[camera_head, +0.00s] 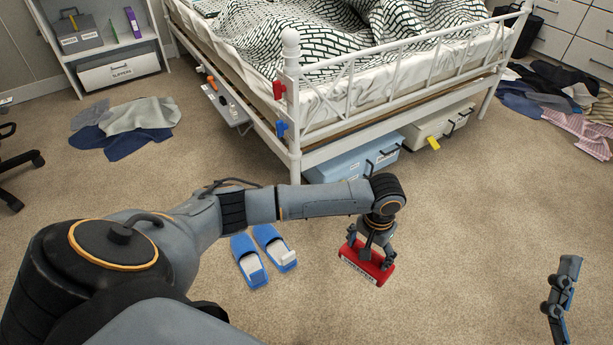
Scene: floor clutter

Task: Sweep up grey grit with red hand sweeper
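The red hand sweeper (368,264) is a small red block with a pale label, low over or on the carpet right of the picture's middle. My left gripper (369,250) points down onto it, with its fingers closed about its upper part. I cannot tell whether the sweeper touches the floor. Part of my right gripper (566,268) shows at the lower right, away from the sweeper. Its opening cannot be made out. No grey grit can be made out on the speckled beige carpet; my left arm hides part of the floor.
Blue slippers (274,247) lie left of the sweeper. A white-framed bed (292,110) stands behind, with a blue bin (352,165) and a pale bin (436,128) under it. Clothes piles lie left (126,128) and right (560,92). Carpet between sweeper and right gripper looks clear.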

